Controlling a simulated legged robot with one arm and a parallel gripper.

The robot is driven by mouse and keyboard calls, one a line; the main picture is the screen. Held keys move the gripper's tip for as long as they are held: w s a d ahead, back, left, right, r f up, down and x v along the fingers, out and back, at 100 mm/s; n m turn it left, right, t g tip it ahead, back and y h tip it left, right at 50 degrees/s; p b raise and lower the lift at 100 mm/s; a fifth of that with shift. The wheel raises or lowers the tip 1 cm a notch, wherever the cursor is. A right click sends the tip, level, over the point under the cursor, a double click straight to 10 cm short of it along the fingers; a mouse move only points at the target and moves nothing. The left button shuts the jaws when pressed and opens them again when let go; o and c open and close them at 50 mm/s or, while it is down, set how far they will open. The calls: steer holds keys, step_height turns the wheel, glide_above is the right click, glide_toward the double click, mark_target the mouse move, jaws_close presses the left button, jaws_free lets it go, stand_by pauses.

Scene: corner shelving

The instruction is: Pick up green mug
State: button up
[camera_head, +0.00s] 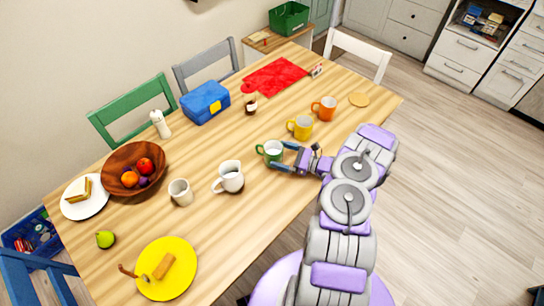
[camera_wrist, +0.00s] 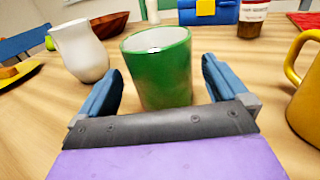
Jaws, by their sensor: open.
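The green mug (camera_head: 271,152) stands upright on the wooden table, near its right long edge, with its handle toward the left in the head view. In the wrist view the green mug (camera_wrist: 160,68) is straight ahead, its lower front partly hidden by my gripper. My gripper (camera_head: 283,156) is open and low over the table, beside the mug on its right in the head view. In the wrist view the blue fingers of my gripper (camera_wrist: 158,82) lie to either side of the mug's near part. I cannot tell whether either finger touches it.
A white pitcher (camera_head: 229,178) stands left of the mug, and a yellow mug (camera_head: 300,127) and orange mug (camera_head: 324,108) stand to the right. A white cup (camera_head: 181,192), wooden bowl (camera_head: 136,180) and yellow plate (camera_head: 183,284) lie farther left. Bare table (camera_head: 225,135) lies behind the mug.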

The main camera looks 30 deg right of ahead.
mark_target(270, 151)
steer(key=b+x, duration=0.1)
steer(key=x, duration=0.3)
steer(key=shift+w+f, duration=0.1)
steer(key=shift+f, duration=0.1)
steer(key=shift+w+a+r+b, duration=0.1)
steer(key=shift+w+a+b, duration=0.2)
steer(key=shift+w+a, duration=0.15)
steer(key=shift+c, duration=0.5)
steer(key=c, duration=1)
